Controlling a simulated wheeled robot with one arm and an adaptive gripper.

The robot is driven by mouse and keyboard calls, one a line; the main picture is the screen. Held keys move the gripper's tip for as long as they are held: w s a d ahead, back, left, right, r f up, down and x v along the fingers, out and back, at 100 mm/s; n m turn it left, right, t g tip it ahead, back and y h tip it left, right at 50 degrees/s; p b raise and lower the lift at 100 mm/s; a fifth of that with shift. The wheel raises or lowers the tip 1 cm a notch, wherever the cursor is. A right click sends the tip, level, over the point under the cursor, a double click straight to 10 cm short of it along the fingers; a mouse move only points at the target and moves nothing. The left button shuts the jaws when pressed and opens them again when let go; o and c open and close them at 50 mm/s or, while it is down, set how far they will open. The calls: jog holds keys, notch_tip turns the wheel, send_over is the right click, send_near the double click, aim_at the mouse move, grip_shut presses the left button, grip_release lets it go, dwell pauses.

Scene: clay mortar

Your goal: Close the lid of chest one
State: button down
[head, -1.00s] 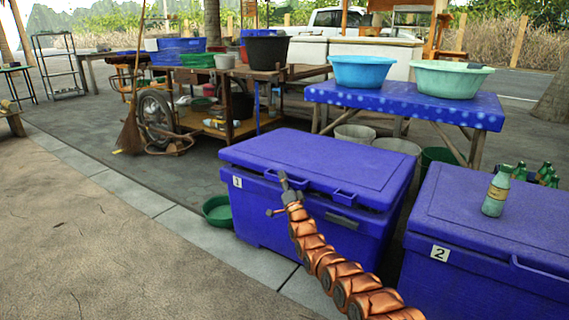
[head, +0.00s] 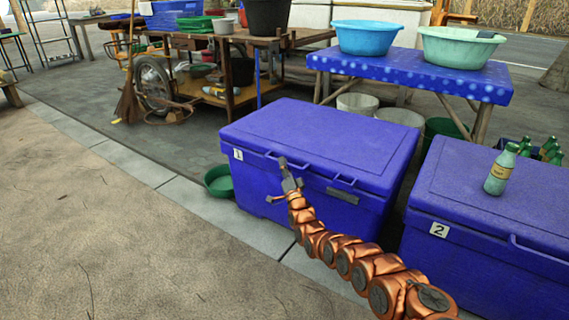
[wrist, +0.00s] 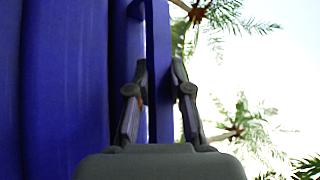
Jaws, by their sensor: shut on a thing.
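Chest one is a blue box (head: 350,218) with a white label "1" (head: 238,155) in the head view. Its blue lid (head: 320,132) lies down on the box, with no clear gap along the front. My gripper (head: 283,162) is at the lid's front edge, right of the label. In the wrist view my gripper (wrist: 160,75) has a finger on each side of a narrow blue handle bar (wrist: 153,35) and is shut on it. The fingertips partly hide the handle in the head view.
Chest two (head: 430,265) stands close on the right with a green bottle (head: 499,170) on its lid. A green basin (head: 218,181) sits left of chest one. A blue-topped table (head: 400,77) with basins stands behind. The pavement at front left is clear.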

jog(key=c, duration=1.2)
grip_release()
jog(key=shift+a+f, duration=0.2)
jog(key=shift+f, duration=0.35)
jog(key=shift+a+f, duration=0.2)
jog(key=shift+f, duration=0.35)
jog(key=shift+c, duration=0.2)
jog(key=shift+o, duration=0.9)
jog(key=shift+d+r, duration=0.25)
jog(key=shift+r, duration=0.2)
jog(key=shift+r, duration=0.1)
jog(key=v, duration=1.2)
jog(key=shift+s, duration=0.1)
